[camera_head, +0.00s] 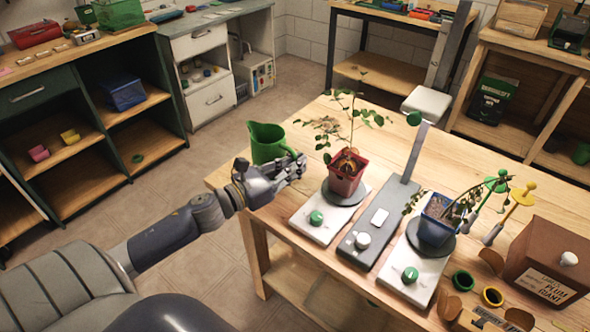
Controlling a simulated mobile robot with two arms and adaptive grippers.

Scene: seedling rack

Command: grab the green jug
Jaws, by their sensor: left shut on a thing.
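The green jug (267,141) is at the left end of the wooden table, with its open top up. My left gripper (287,170) comes in from the left and is shut on the jug's lower part. The gripper hides the jug's base, so I cannot tell whether it touches the table. My right gripper is not in view.
Close to the right of the jug, a red pot (346,175) with a plant stands on a scale. A blue pot (437,222) with a drooping plant stands farther right. A brown box (548,262) is at the right. The table's left edge (222,178) is near my gripper.

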